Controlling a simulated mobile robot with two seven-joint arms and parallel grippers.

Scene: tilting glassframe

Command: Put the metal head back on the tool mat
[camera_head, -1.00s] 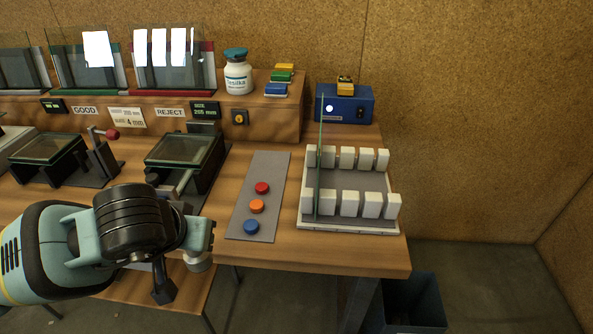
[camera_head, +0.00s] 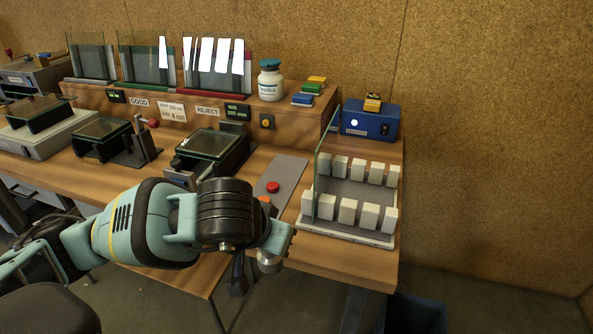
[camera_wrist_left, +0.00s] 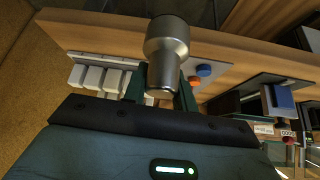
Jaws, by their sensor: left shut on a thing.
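The metal head (camera_wrist_left: 166,55), a silver cylinder with a wider end, is held in my left gripper. In the head view its lower end (camera_head: 269,262) shows below my left gripper (camera_head: 277,242), which is shut on it by the bench's front edge. The grey tool mat (camera_head: 289,168) lies just behind, carrying a red disc (camera_head: 273,187) and an orange disc (camera_head: 265,199). My left arm hides the mat's front part. A blue disc (camera_wrist_left: 203,70) and an orange disc (camera_wrist_left: 194,81) show beyond the metal head in the wrist view. My right gripper is not in view.
A rack of white blocks (camera_head: 350,224) holding an upright glass pane (camera_head: 326,165) stands right of the mat. A glass-topped fixture (camera_head: 211,146) stands to its left. A raised wooden shelf (camera_head: 240,112) with a jar (camera_head: 270,80) is behind. A blue box (camera_head: 370,120) is at back right.

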